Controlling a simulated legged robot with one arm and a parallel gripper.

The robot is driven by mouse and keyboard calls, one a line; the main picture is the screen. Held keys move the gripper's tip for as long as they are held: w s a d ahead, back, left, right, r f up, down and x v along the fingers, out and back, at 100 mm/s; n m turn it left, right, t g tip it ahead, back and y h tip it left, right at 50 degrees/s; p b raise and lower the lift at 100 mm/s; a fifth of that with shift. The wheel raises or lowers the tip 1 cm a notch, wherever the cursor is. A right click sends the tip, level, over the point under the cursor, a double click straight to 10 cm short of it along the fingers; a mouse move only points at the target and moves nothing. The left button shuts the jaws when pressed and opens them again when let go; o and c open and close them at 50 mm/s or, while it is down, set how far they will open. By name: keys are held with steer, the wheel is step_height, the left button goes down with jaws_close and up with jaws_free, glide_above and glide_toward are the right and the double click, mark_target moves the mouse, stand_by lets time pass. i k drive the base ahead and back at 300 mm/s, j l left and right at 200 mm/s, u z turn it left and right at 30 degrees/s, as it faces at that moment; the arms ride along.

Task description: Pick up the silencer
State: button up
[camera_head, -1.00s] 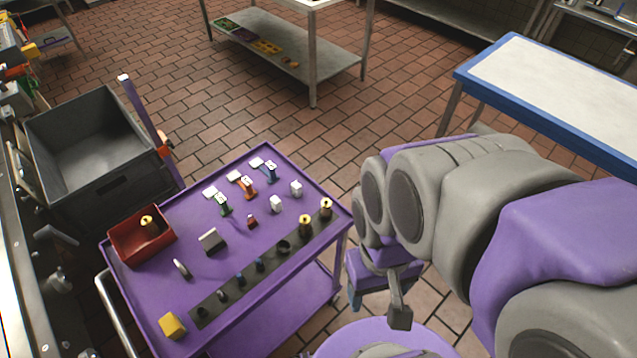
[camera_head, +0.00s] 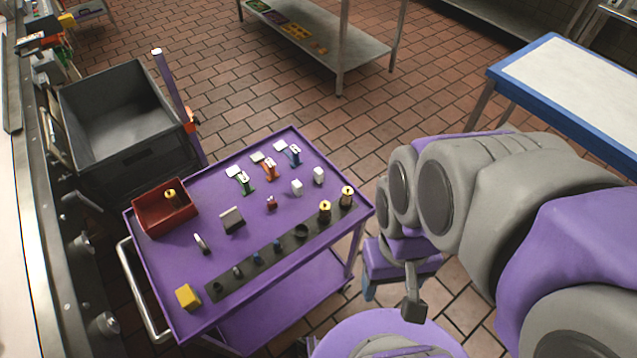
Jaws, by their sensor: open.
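A purple cart (camera_head: 165,262) stands ahead of me with small parts on its top. I cannot tell for sure which part is the silencer. Brass-coloured cylinders with dark tops look possible: one stands in the red bin (camera_head: 147,228), as a brass part (camera_head: 171,196). Two more, a brass cylinder (camera_head: 325,210) and another brass cylinder (camera_head: 347,197), stand at the right end of a dark strip (camera_head: 222,291). My gripper (camera_head: 392,297) is open and empty, pointing down, off the cart's right edge and apart from every part.
A grey crate (camera_head: 115,115) stands behind left. A blue-edged table (camera_head: 500,77) is at the right. Tiled floor lies between.

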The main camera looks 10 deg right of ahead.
mark_target(348, 191)
steer(key=u, duration=3.8)
steer(key=k+j+z, duration=0.1)
steer(key=k+z, duration=0.15)
steer(key=z, duration=0.2)
steer(key=k+z, duration=0.25)
steer(key=z, duration=0.25)
steer(key=k+l, duration=0.1)
steer(key=k, duration=0.3)
steer(key=k+l+z, duration=0.15)
steer(key=k, duration=0.25)
steer(key=k+l, duration=0.1)
steer(key=k, duration=0.3)
